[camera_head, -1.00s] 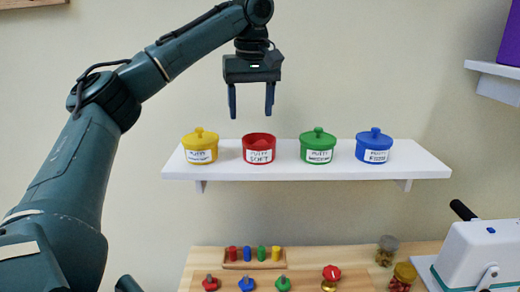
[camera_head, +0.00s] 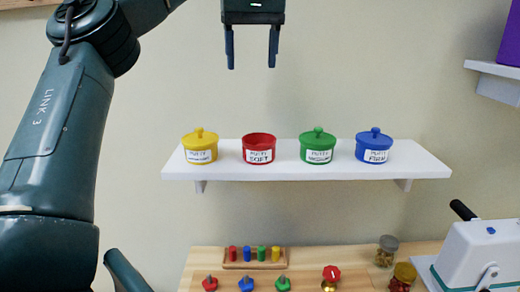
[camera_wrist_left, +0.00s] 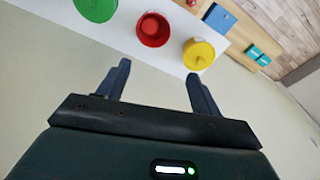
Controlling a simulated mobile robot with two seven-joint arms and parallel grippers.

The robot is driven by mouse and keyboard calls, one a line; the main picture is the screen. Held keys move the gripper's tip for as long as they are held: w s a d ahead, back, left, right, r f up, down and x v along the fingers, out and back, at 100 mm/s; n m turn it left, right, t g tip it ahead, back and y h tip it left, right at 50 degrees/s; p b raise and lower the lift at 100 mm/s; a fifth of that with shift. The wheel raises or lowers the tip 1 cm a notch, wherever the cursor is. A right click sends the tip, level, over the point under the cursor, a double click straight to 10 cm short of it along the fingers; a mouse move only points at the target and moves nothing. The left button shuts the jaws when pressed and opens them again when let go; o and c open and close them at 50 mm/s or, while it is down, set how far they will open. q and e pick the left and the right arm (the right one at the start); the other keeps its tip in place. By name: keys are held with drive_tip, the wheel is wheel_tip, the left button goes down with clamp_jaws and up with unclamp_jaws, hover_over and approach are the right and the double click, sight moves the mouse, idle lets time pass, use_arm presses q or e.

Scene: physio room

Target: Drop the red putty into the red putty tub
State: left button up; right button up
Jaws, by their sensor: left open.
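The red putty tub (camera_head: 259,150), labelled SOFT, stands open without a lid on the white wall shelf, between the yellow and green tubs. In the left wrist view the red tub (camera_wrist_left: 153,38) shows the red putty (camera_wrist_left: 150,26) as a lump inside it. In the head view the putty is hidden behind the tub's rim. My left gripper (camera_head: 251,66) is open and empty, pointing down, well above the red tub and apart from it. Its two spread fingers also show in the left wrist view (camera_wrist_left: 159,72). My right gripper is not in view.
Lidded yellow (camera_head: 200,148), green (camera_head: 318,148) and blue (camera_head: 374,148) tubs share the shelf (camera_head: 420,170). Below, a wooden table (camera_head: 210,262) holds a peg rack (camera_head: 254,264), coloured knobs and jars. A purple object (camera_head: 511,40) sits on a shelf at upper right.

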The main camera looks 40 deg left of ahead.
use_arm(q)
drive_tip(key=shift+s+d+r, duration=0.1)
drive_tip(key=shift+r, duration=1.15)
drive_tip(key=shift+f, duration=0.1)
